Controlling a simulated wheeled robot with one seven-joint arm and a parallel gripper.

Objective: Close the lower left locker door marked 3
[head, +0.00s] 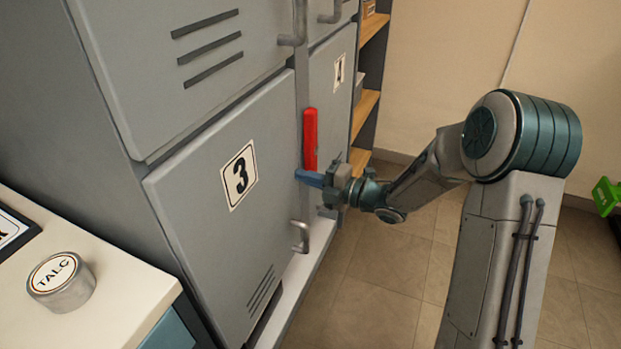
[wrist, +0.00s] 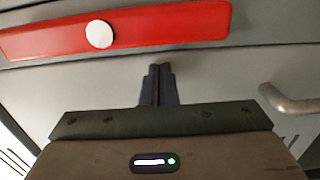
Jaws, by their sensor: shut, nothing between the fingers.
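The lower left locker door marked 3 (head: 215,215) is a grey panel with a number label and slots low down. It looks nearly flush with the locker front; I cannot tell whether a small gap remains. Its bent metal handle (head: 301,238) is near its right edge, and a handle also shows at the right of the wrist view (wrist: 290,106). My gripper (head: 299,175) is shut and empty, its blue fingers at the door's right edge, above the handle. In the wrist view the fingertips (wrist: 160,68) point at the grey surface; contact is unclear.
A red bar (head: 310,139) stands upright just above my fingers; it has a white disc in the wrist view (wrist: 99,34). A counter (head: 120,300) with a talc tin (head: 62,285) is at left. Floor (head: 375,280) is clear.

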